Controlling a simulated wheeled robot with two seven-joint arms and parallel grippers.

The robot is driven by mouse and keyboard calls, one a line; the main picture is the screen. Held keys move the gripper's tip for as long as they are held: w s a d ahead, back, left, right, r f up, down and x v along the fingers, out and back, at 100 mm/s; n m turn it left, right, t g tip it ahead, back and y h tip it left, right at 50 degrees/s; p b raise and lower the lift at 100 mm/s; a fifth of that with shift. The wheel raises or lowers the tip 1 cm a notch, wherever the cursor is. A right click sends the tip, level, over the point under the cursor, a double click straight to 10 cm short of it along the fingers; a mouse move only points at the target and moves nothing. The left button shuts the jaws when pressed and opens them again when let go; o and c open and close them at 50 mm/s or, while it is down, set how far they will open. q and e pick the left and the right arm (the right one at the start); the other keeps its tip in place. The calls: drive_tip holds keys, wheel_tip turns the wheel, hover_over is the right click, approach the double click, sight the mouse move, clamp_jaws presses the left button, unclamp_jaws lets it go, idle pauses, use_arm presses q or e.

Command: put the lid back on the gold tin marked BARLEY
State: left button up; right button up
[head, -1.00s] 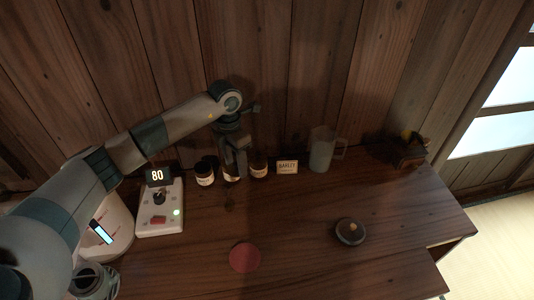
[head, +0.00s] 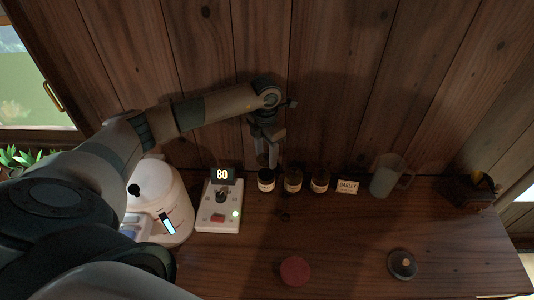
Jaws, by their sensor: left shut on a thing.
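A small pale block or card (head: 347,187) with lettering that reads BARLEY stands at the back of the wooden table. I cannot make out a gold tin as such. A dark round piece with a pale knob (head: 402,264) lies at the front right and looks like a lid. My left gripper (head: 267,160) points down at the back, in front of the wall, its tips just above or in front of the leftmost dark labelled jar (head: 266,181). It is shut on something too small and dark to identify. My right gripper is out of view.
Two more dark jars (head: 293,182) (head: 320,182) stand beside the first. A grey pitcher (head: 385,175) is right of the BARLEY piece. A white device showing 80 (head: 218,212) and a white kettle-like appliance (head: 165,200) stand left. A red disc (head: 295,270) lies in front; the table middle is clear.

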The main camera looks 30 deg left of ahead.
use_arm(q)
drive_tip(key=shift+f, duration=0.2)
